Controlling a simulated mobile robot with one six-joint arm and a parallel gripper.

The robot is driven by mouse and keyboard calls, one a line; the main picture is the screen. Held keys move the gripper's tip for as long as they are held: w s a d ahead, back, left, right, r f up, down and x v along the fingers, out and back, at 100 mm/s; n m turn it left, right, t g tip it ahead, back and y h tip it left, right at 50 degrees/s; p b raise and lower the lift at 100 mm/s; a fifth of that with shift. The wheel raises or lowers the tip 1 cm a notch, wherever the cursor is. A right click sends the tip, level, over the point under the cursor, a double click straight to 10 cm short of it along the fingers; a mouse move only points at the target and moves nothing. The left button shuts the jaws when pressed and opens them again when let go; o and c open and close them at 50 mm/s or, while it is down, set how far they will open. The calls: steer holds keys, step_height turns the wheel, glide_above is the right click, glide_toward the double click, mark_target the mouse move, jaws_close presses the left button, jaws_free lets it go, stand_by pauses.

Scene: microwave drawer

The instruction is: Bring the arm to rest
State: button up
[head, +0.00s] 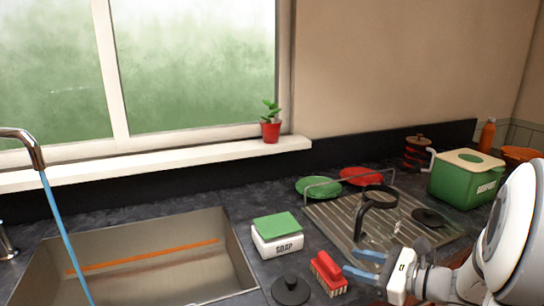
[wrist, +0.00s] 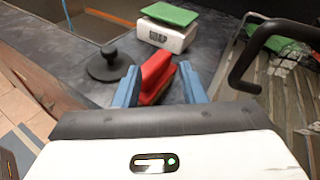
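My gripper (head: 357,262) is at the lower right of the head view, at the end of my white arm. Its two blue fingers are apart, with nothing held between them. In the wrist view my gripper (wrist: 158,68) is also open. A red scrubbing brush (head: 328,272) lies on the dark counter just left of the fingertips in the head view. In the wrist view the brush (wrist: 155,77) shows between and beyond the fingers; whether it touches them I cannot tell.
A white soap box with a green lid (head: 278,240) and a black round lid (head: 290,290) are near the brush. A sink (head: 150,262) is left. A drying rack (head: 335,217) with plates and a black-handled jug (head: 377,215) is behind my gripper. A green container (head: 465,182) stands right.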

steer(key=s+a+f+n+g+h+p, duration=0.15)
steer(key=s+a+n+g+h, duration=0.25)
steer(key=s+a+n+g, duration=0.7)
steer(key=s+d+r+n+t+h+p, duration=0.2)
steer(key=d+n+h, duration=0.3)
steer(key=n, duration=0.8)
steer(key=s+r+t+h, duration=0.1)
steer(key=h, duration=0.1)
steer(key=shift+h, duration=0.3)
